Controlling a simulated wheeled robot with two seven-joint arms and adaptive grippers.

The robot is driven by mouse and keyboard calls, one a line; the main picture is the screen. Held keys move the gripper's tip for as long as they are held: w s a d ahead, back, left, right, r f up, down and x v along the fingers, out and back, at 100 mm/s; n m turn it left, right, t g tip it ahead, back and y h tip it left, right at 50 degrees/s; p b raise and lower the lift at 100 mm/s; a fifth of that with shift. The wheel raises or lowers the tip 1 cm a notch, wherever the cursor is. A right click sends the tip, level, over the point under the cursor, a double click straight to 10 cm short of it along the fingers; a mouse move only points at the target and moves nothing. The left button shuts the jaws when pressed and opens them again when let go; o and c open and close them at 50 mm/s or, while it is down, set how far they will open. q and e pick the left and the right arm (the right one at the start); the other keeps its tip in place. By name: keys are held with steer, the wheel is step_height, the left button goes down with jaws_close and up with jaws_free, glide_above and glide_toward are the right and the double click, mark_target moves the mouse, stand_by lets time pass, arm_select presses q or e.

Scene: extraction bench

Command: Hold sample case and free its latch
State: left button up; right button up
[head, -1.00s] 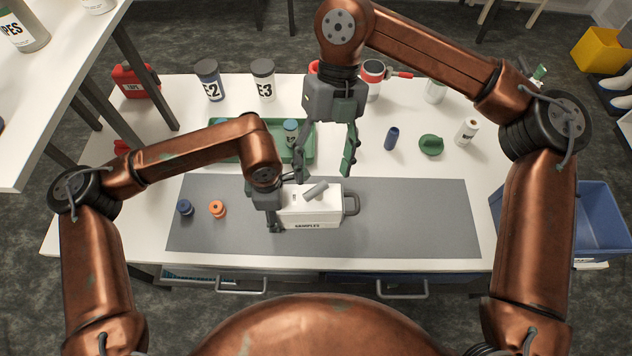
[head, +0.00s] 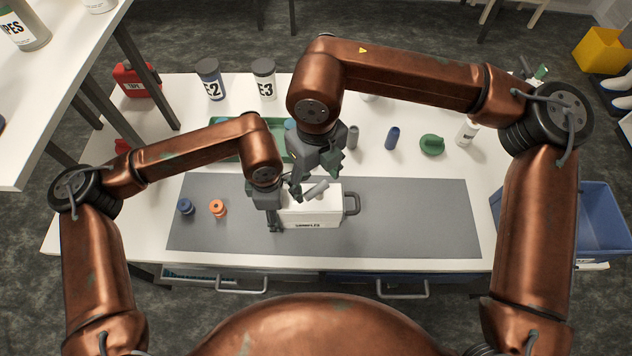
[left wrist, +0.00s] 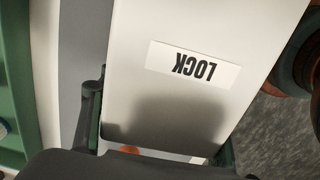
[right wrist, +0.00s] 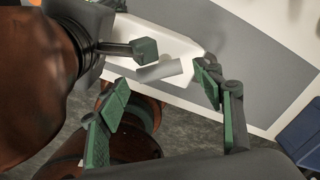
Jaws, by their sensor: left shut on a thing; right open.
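The white sample case (head: 318,211) stands on the grey mat, with a dark handle (head: 352,203) on its right side and a grey cylindrical latch (head: 316,189) on top. My left gripper (head: 272,212) is shut on the case's left end. In the left wrist view the case (left wrist: 215,40) fills the space between the fingers and carries a LOCK label. My right gripper (right wrist: 165,105) is open and empty above the case. In the right wrist view the latch (right wrist: 158,71) lies beyond and between its fingers, apart from them. My right arm hides part of the bench behind.
A green tray (head: 225,153) stands behind the left arm. Orange (head: 217,208) and blue (head: 185,206) small pieces lie on the mat's left. A blue cylinder (head: 392,138), green item (head: 432,145) and white bottle (head: 466,132) stand at the back right. The mat's right side (head: 420,215) is clear.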

steer(key=shift+f, duration=0.95)
steer(key=c, duration=1.2)
